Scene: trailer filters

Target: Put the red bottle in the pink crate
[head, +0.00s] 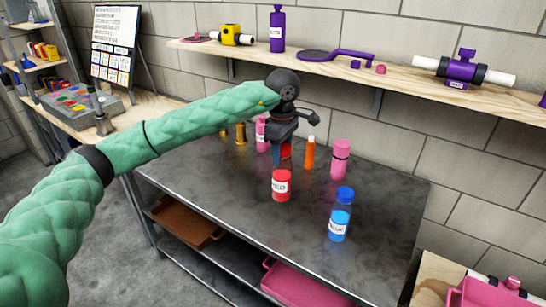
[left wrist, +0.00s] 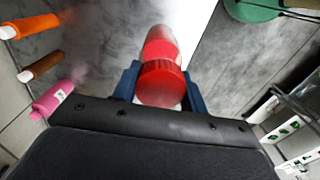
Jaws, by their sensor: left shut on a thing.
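The red bottle (head: 281,187), with a white label, is upright at the middle of the grey metal table. My left gripper (head: 284,154) is above it with its blue fingers shut around its red top. In the left wrist view the red bottle (left wrist: 161,84) sits between the two fingers of my left gripper (left wrist: 160,88). I cannot tell whether its base touches the table. A pink crate (head: 308,286) is on the shelf under the table. Another pink container (head: 480,294) shows at the lower right, partly cut off. My right gripper is not in view.
A blue bottle (head: 340,222) stands right of the red one. A pink bottle (head: 340,160), an orange bottle (head: 309,153) and others stand behind. A brown crate (head: 188,222) is on the lower shelf. The table's front left is clear. A wooden wall shelf (head: 395,72) runs behind.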

